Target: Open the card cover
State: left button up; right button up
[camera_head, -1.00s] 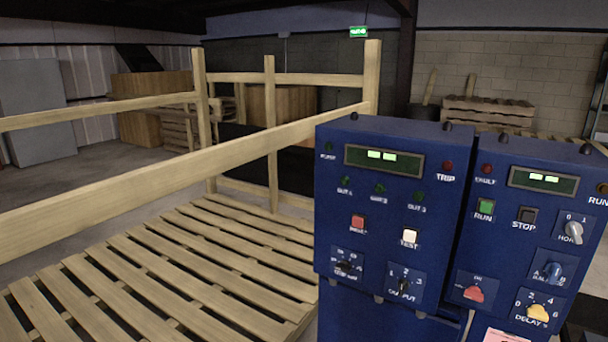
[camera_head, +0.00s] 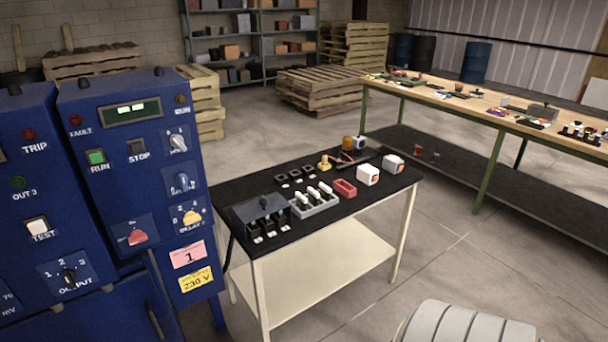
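Two blue control cabinets stand at the left. The nearer right one (camera_head: 130,190) has a lit display, RUN and STOP buttons, knobs, and pink and yellow labels. The left one (camera_head: 45,265) is cut off by the picture edge and shows a TEST button and an OUTPUT knob. Below its knobs is a plain blue lower panel (camera_head: 105,318) with a dark handle-like bar at its right side. No part is clearly marked as a card cover, so I cannot tell which it is. Neither of my grippers is in view.
A small black-topped table (camera_head: 360,205) right of the cabinets holds a dark switch block, a grey tray, a red box and white cubes. A long workbench (camera_head: 430,92) with parts stands behind right. Pallets, shelving and drums are at the back. Open concrete floor lies between.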

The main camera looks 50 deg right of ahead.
aim_at(242, 214)
jog(key=z, duration=1.35)
